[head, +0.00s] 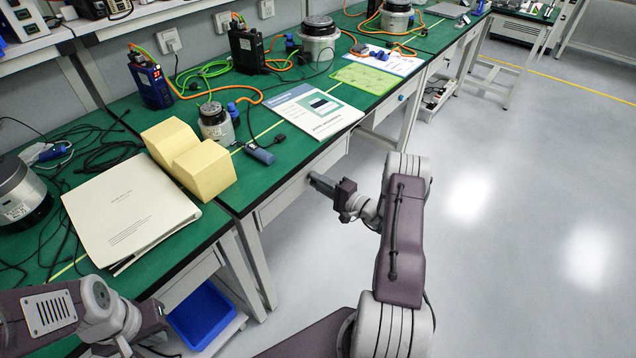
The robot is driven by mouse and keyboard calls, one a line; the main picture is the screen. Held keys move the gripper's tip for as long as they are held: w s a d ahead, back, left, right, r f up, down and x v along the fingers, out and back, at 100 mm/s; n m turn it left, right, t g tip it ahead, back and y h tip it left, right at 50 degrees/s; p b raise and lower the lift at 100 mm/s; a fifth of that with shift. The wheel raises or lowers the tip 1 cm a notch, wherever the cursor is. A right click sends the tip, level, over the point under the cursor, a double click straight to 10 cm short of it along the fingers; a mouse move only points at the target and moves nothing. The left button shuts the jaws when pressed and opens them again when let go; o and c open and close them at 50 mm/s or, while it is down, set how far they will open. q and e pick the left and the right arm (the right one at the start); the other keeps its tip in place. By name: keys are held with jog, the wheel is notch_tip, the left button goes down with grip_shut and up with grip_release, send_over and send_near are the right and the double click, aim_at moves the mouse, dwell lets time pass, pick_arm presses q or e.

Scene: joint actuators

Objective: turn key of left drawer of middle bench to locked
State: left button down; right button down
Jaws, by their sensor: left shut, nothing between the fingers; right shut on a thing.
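The middle bench (262,180) has a green top and pale drawer fronts facing the aisle. Its left drawer (281,203) appears closed. My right gripper (314,178) is at the right part of this drawer front, just under the bench edge. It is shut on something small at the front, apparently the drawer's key. The key and its lock are hidden by the fingers, so I cannot tell the key's angle. My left gripper (156,320) is low at the bottom left, beside the near bench, shut and empty. Its fingertips are hard to make out.
A small blue part (402,97) shows on the bench front farther right. A manual (314,111), yellow blocks (190,160) and a thick booklet (130,212) lie on the bench tops. A blue bin (205,315) stands below. The floor at right is clear.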

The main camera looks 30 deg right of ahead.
dwell(0.4)
jog(key=c, duration=1.2)
grip_release()
jog(key=shift+c, duration=0.2)
jog(key=p+v, duration=0.1)
jog(key=v, duration=0.8)
jog(key=shift+p, duration=0.35)
